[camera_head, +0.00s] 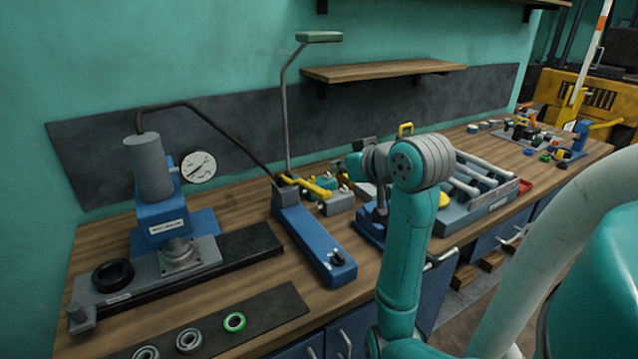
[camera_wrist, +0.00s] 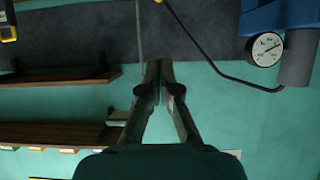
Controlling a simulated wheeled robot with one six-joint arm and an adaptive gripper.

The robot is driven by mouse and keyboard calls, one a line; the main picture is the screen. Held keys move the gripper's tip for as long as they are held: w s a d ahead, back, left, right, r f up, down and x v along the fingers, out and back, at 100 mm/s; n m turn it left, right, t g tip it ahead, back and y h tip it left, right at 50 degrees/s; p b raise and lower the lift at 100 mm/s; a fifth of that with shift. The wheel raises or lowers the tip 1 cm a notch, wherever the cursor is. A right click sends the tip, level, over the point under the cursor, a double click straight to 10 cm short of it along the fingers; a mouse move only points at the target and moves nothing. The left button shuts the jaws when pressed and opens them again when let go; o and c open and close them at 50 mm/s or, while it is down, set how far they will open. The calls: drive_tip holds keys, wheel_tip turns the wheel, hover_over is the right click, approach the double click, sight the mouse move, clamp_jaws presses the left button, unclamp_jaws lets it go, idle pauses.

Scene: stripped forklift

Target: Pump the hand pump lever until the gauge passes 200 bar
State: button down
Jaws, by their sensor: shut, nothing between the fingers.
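The hand pump (camera_head: 310,240) is a long blue body on the wooden bench. Its yellow lever (camera_head: 308,186) sits low at the pump's rear end and slants down to the right. The round white gauge (camera_head: 198,166) stands at the left by the press; it also shows upside down in the wrist view (camera_wrist: 266,49). Its dial is too small to read. My gripper (camera_wrist: 159,66) is shut and empty, with the wall behind it. In the head view my gripper is partly hidden by my wrist, to the right of the lever and apart from it.
A blue and grey press (camera_head: 154,190) stands left of the pump, with a dark hose (camera_head: 222,128) running to the pump. A thin-posted lamp (camera_head: 319,37) rises behind the pump. A shelf (camera_head: 384,70) is on the wall. A grey-blue tray (camera_head: 470,212) lies to the right.

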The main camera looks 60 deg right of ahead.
hover_over(320, 190)
drive_tip(key=f, duration=0.4)
drive_tip(key=shift+w+d+f, duration=0.15)
drive_tip(key=shift+w+f, duration=0.1)
drive_tip(key=shift+w, duration=0.05)
drive_tip(key=f, duration=0.3)
drive_tip(key=shift+s, duration=0.3)
drive_tip(key=shift+s+a+f, duration=0.1)
drive_tip(key=shift+a+f, duration=0.1)
drive_tip(key=shift+f, duration=0.25)
